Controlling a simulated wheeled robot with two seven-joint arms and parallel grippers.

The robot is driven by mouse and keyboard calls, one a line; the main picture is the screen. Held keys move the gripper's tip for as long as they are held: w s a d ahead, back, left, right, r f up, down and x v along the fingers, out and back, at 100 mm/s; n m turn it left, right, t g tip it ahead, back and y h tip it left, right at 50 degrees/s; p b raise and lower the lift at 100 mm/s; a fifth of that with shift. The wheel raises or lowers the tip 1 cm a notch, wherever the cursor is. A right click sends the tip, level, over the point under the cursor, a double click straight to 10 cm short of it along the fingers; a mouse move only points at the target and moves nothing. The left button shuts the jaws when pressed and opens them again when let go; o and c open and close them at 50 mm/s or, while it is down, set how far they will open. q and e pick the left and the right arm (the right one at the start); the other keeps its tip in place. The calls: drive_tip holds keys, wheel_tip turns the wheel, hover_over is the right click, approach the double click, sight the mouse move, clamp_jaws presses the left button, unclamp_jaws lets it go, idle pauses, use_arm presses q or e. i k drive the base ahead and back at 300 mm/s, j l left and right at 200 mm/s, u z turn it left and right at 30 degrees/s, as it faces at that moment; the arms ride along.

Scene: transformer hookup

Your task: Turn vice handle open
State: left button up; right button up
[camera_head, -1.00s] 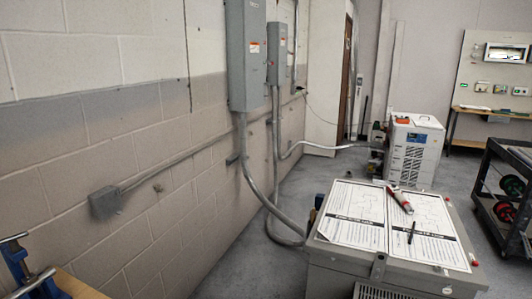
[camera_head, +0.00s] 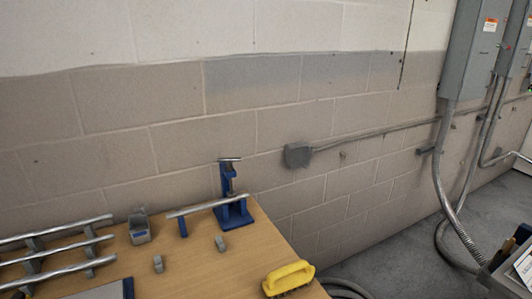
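A blue vice (camera_head: 231,212) stands upright near the back right corner of the wooden workbench (camera_head: 190,262). A silver bar, the vice handle (camera_head: 230,159), lies across its top. A long metal pipe (camera_head: 205,207) reaches left from the vice, with a small blue support (camera_head: 183,227) near its left end. Whether the jaws grip the pipe is too small to tell. Neither of my grippers shows in this view.
A rack of metal pipes (camera_head: 60,251) is at the bench's left. A blue-grey box (camera_head: 139,227), small grey fittings (camera_head: 220,244) and a yellow brush (camera_head: 289,278) lie on the bench. The block wall is close behind. Open floor lies right.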

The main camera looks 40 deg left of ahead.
sight(228, 161)
drive_tip(key=u, duration=1.5)
